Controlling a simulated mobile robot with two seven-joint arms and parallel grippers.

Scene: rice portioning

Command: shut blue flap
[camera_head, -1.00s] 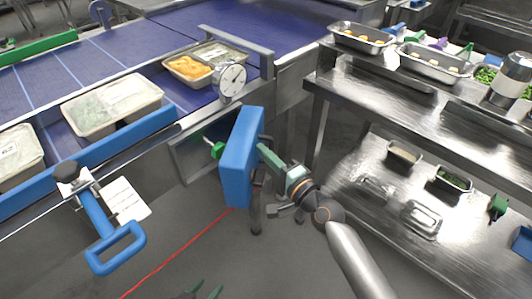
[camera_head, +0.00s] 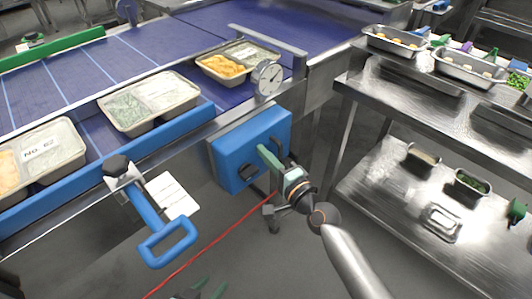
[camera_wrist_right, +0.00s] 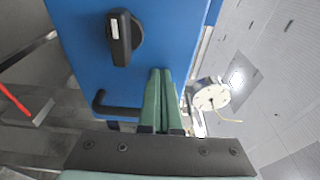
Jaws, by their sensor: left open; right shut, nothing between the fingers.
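The blue flap (camera_head: 236,150) now lies close against the side of the conveyor frame, below the dial; I cannot tell whether it is fully closed. It carries a black knob, and it also fills much of the right wrist view (camera_wrist_right: 85,60), with the knob (camera_wrist_right: 122,38) and a black handle (camera_wrist_right: 108,108). My right gripper (camera_head: 264,150) is shut and empty, its green fingers at the flap's outer face, near the right edge; they also show in the wrist view (camera_wrist_right: 160,75). My left gripper (camera_head: 204,292) is open at the bottom edge, well below the flap.
A round dial (camera_head: 267,77) stands above the flap. A blue-handled lever (camera_head: 160,232) and a white sheet (camera_head: 172,195) are to the left. Filled trays (camera_head: 150,103) sit on the conveyor. A steel shelf (camera_head: 400,220) stands right. A red line (camera_head: 215,243) crosses the floor.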

